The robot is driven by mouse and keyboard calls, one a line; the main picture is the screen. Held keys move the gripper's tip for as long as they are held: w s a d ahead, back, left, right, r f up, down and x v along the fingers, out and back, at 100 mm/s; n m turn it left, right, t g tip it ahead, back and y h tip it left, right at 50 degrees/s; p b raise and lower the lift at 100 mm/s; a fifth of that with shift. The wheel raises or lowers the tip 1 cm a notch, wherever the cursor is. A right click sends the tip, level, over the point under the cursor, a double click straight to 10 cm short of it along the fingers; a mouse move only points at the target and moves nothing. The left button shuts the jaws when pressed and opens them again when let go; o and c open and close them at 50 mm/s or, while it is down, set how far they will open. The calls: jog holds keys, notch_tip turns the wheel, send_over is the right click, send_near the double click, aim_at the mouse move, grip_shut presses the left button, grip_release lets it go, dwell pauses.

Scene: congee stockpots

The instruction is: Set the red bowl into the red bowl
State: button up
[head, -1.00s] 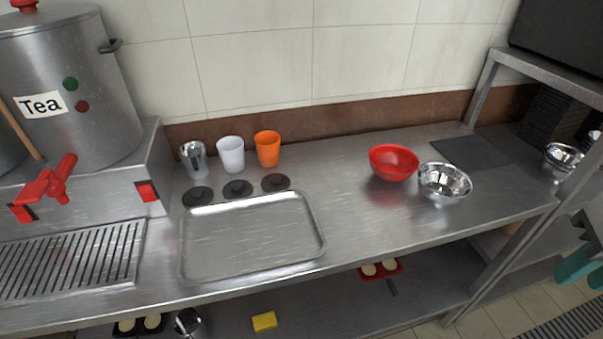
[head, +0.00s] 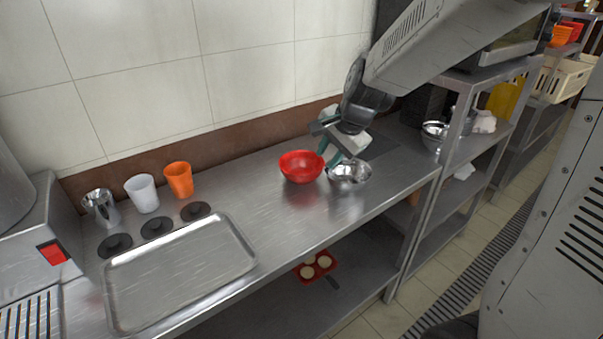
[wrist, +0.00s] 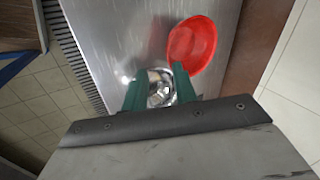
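One red bowl (head: 300,167) stands upright on the steel counter (head: 262,205); I see no second red bowl. It also shows in the wrist view (wrist: 192,45), ahead and to the right. A shiny metal bowl (head: 349,173) stands close to its right. My gripper (head: 334,158) is above the counter by the metal bowl and the red bowl's right side. In the wrist view, its teal fingers (wrist: 158,78) are apart and nothing is held. The metal bowl (wrist: 160,90) shows between them, partly hidden. The right finger overlaps the red bowl's near edge in view; I cannot tell whether they touch.
A steel tray (head: 180,272), a metal cup (head: 101,208), a white cup (head: 142,194) and an orange cup (head: 178,180) stand on the left.

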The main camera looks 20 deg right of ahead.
jog(key=shift+m, duration=0.9)
jog(key=x, duration=0.3)
jog(key=w+x, duration=0.1)
jog(key=x, duration=0.3)
jog(key=w+d+x, duration=0.1)
jog(key=x, duration=0.2)
jog(key=shift+w, duration=0.15)
grip_shut()
